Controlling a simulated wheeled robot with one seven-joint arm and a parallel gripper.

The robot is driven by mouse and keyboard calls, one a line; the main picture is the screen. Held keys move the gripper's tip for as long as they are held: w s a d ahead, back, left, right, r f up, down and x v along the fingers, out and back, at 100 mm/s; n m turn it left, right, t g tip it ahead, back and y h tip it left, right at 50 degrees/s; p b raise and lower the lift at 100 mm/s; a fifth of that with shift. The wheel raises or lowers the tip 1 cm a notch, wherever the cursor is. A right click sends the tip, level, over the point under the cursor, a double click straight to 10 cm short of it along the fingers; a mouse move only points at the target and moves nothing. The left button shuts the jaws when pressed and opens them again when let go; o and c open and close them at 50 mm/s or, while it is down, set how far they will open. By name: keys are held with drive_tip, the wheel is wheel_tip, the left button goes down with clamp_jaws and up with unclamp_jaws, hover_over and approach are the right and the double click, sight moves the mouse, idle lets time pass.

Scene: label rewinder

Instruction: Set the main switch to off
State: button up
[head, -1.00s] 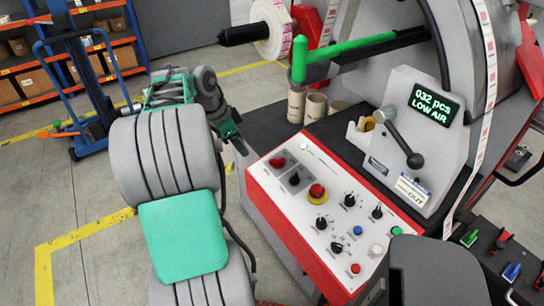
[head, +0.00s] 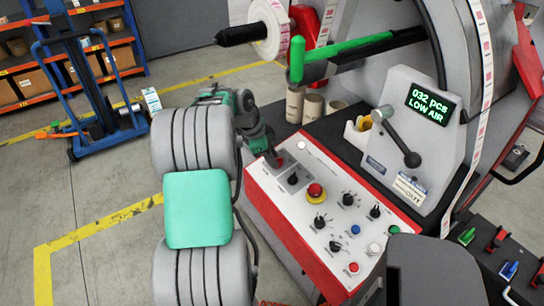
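The sloping white control panel (head: 300,218) with a red border stands at the machine's front.
A red mushroom button (head: 315,191) on a yellow ring is close by on the panel. Several black knobs and coloured buttons lie to its right. A black lever (head: 398,138) and a display (head: 431,104) reading "032 pcs LOW AIR" stand behind. A green-tipped bar (head: 297,60) overhangs the machine.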

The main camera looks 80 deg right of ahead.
clamp_jaws()
drive_tip(key=shift+n, duration=0.4)
drive_tip(key=n, duration=0.5)
drive_tip(key=shift+s+a+n+t+h+b, duration=0.1)
drive_tip(key=shift+a+n+t+h+b, duration=0.05)
drive_tip(key=shift+n+t+h+b, duration=0.2)
drive_tip(key=n, duration=0.5)
drive_tip(key=shift+s+n+t+h, duration=0.1)
drive_tip(key=shift+n+t+h, duration=0.15)
drive_tip(key=shift+n+t, duration=0.1)
idle(0.3)
drive_tip(key=shift+o, duration=0.8)
unclamp_jaws()
